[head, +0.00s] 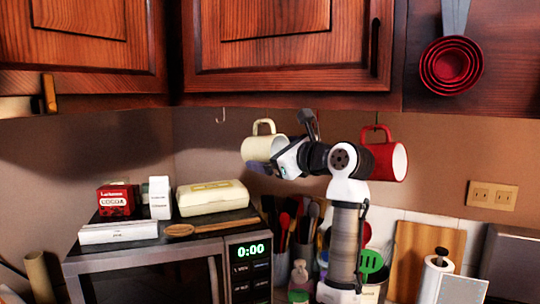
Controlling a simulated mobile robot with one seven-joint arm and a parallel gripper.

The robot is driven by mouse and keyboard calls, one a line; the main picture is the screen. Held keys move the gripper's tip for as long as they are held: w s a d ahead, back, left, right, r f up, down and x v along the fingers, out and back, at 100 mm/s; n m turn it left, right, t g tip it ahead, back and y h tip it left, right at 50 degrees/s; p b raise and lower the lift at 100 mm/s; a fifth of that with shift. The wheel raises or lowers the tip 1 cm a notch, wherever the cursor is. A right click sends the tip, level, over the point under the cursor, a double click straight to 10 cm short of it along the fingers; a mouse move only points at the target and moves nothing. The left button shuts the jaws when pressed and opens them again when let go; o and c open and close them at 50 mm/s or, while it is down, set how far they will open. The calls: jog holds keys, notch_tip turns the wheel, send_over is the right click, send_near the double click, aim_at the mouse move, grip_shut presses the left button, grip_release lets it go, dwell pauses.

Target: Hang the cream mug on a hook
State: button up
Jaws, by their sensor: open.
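The cream mug (257,149) is up below the cabinet's underside, left of the middle of the head view. It lies on its side with its handle on top. I cannot make out whether a hook passes through the handle. My gripper (277,167) is open, at the mug's lower right; its fingers overlap the mug in the picture, and I cannot tell whether they touch it. A bare hook (222,115) hangs under the cabinet to the left of the mug. My arm hides part of a red mug (388,162), which hangs handle up from under the cabinet to the right.
Below stands a microwave (150,270) with a cocoa box (117,200), a butter dish (212,197) and a wooden spoon (210,227) on top. Utensils (290,222) crowd the counter behind my arm. Red measuring cups (451,65) hang at upper right.

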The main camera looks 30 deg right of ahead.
jog(key=s+d+r+b, duration=0.1)
jog(key=s+b, duration=0.3)
jog(key=s, duration=0.8)
jog(key=shift+s+d, duration=0.25)
